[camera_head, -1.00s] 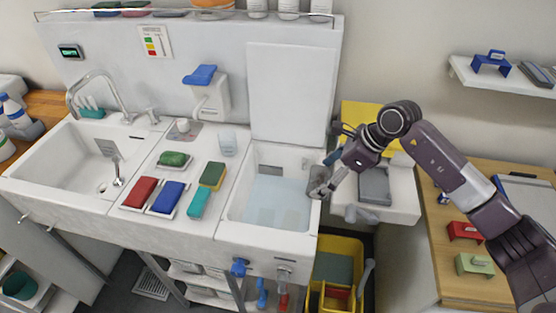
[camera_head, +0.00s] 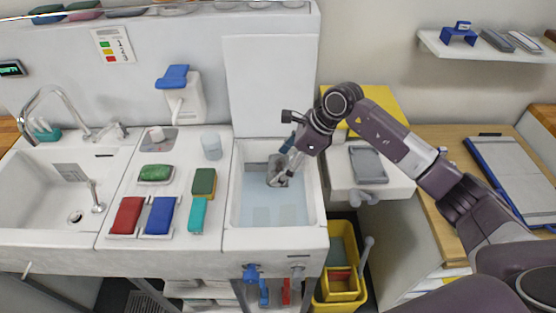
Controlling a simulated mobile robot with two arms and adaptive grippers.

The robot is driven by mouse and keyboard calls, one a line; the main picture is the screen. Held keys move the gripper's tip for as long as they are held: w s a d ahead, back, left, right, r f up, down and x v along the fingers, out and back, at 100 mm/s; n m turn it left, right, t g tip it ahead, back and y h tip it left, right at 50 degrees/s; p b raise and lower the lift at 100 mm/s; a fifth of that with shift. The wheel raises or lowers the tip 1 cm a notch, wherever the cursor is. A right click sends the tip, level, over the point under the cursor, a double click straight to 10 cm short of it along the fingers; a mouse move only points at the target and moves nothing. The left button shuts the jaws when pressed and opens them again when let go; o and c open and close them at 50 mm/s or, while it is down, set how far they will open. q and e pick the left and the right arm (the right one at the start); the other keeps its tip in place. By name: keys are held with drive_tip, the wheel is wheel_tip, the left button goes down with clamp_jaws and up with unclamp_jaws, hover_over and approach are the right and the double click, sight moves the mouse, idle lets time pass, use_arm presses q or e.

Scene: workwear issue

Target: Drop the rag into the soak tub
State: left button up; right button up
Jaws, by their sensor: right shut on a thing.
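The soak tub (camera_head: 232,212) is the white basin with pale blue water, set in the counter in the middle of the view. My right gripper (camera_head: 282,175) reaches in from the right and is over the back part of the tub, inside its rim as seen from here. It is shut on the grey rag (camera_head: 275,168), a small piece partly hidden by the fingers. I cannot tell whether the rag touches the water. My left gripper is not in view.
A raised white lid panel (camera_head: 272,85) stands behind the tub. Red (camera_head: 127,215) and blue (camera_head: 160,216) pads and several sponges lie on the counter to the left. A sink (camera_head: 40,200) is at far left. A yellow bin (camera_head: 341,265) stands below right.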

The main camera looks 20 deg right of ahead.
sight(283, 168)
drive_tip(key=f, duration=0.2)
drive_tip(key=f+b, duration=0.1)
drive_tip(key=shift+w+a+f, duration=0.1)
drive_tip(key=shift+a+f, duration=0.1)
drive_tip(key=shift+a, duration=0.1)
drive_tip(key=shift+f, duration=0.15)
drive_tip(key=shift+d, duration=0.1)
drive_tip(key=o, duration=1.2)
drive_tip(key=v, duration=1.2)
